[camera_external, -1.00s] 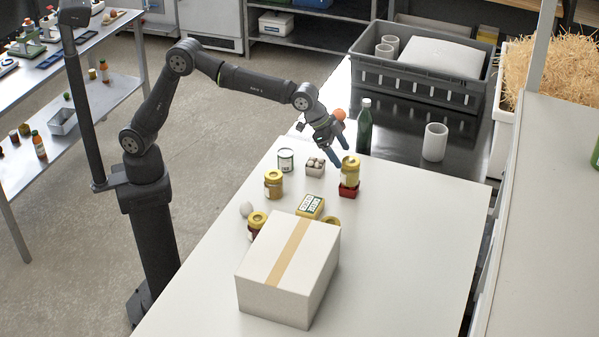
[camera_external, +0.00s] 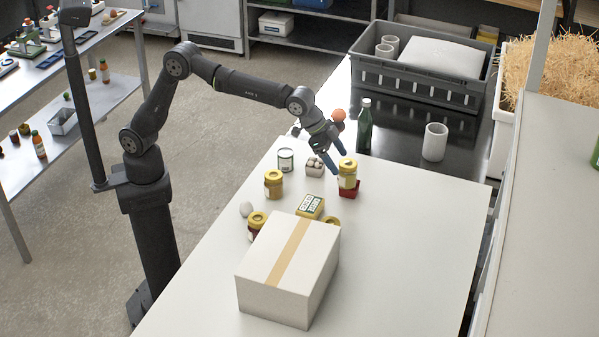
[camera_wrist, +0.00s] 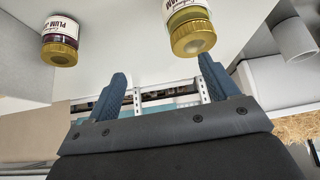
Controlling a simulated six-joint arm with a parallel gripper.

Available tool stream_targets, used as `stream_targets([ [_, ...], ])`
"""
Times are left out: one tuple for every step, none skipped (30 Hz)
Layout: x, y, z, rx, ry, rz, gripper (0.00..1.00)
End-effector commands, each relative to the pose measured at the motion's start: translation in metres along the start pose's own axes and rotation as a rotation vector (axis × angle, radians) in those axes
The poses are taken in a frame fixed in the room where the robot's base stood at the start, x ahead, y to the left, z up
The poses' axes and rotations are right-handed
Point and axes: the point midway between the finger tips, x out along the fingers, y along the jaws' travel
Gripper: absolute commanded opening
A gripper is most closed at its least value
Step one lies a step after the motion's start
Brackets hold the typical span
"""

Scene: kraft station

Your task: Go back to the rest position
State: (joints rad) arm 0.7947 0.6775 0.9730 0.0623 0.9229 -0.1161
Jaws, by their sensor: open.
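My gripper (camera_external: 333,158) is open above the far part of the white table, with its blue fingers apart and nothing between them. In the wrist view, the gripper (camera_wrist: 160,90) shows empty fingers. The wrist view shows a yellow-lidded jar (camera_wrist: 190,30) just beyond the fingers and a dark plum jar (camera_wrist: 61,42) at upper left.
A white carton (camera_external: 288,270) stands at the front. Several jars, a tin (camera_external: 286,160), an egg (camera_external: 246,209) and a yellow box (camera_external: 310,206) stand behind it. A green bottle (camera_external: 364,127), a white cup (camera_external: 434,142) and a grey crate (camera_external: 415,86) are farther back. The table's right side is clear.

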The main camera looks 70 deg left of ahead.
Motion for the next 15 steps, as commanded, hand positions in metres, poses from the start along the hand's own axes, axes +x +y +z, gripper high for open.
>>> stream_targets([
  [-0.008, 0.009, 0.0, 0.003, 0.002, 0.001, 0.79],
  [-0.012, 0.013, 0.001, 0.002, 0.003, 0.001, 0.79],
  [-0.017, 0.019, 0.002, 0.004, 0.003, 0.001, 0.79],
  [-0.021, 0.024, 0.002, 0.004, 0.003, 0.001, 0.79],
  [-0.025, 0.028, 0.003, 0.002, 0.002, 0.001, 0.79],
  [-0.03, 0.034, 0.004, 0.003, 0.001, 0.001, 0.79],
  [-0.034, 0.039, 0.004, 0.003, 0.001, 0.002, 0.79],
  [-0.038, 0.043, 0.005, 0.003, 0.002, 0.001, 0.79],
  [-0.033, 0.043, 0.003, 0.002, -0.001, 0.0, 0.79],
  [-0.028, 0.043, -0.001, 0.004, -0.001, 0.001, 0.79],
  [-0.025, 0.044, -0.003, 0.006, -0.001, 0.003, 0.79],
  [-0.02, 0.045, -0.007, 0.009, -0.002, 0.005, 0.79],
  [-0.017, 0.046, -0.009, 0.011, -0.002, 0.007, 0.79],
  [-0.014, 0.047, -0.011, 0.013, -0.002, 0.008, 0.79],
  [-0.009, 0.048, -0.015, 0.016, -0.002, 0.01, 0.79],
])
